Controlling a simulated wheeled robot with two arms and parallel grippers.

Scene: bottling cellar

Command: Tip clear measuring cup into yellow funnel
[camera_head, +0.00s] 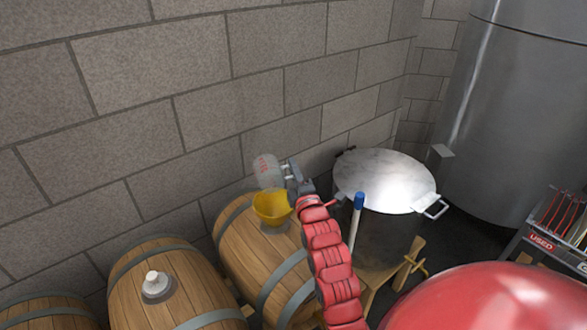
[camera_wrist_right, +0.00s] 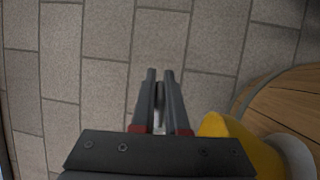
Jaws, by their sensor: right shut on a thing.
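The clear measuring cup (camera_head: 265,171) with red markings is in the head view, in the air just above and behind the yellow funnel (camera_head: 271,208). It looks slightly tilted, but I cannot tell which way its mouth faces or whether it holds liquid. The funnel sits on top of a wooden barrel; its yellow side also shows in the right wrist view (camera_wrist_right: 228,132). My right gripper (camera_head: 287,172) is shut on the cup at its right side. In the wrist view its fingers (camera_wrist_right: 160,76) are close together, and the cup's body is not clear there. My left gripper is out of view.
The funnel's barrel (camera_head: 236,240) lies near the block wall. Another barrel (camera_head: 183,285) with a pale bung (camera_head: 156,283) lies to its left. A large lidded steel pot (camera_head: 385,185) stands close to the right of my arm. A steel tank (camera_head: 515,110) stands farther right.

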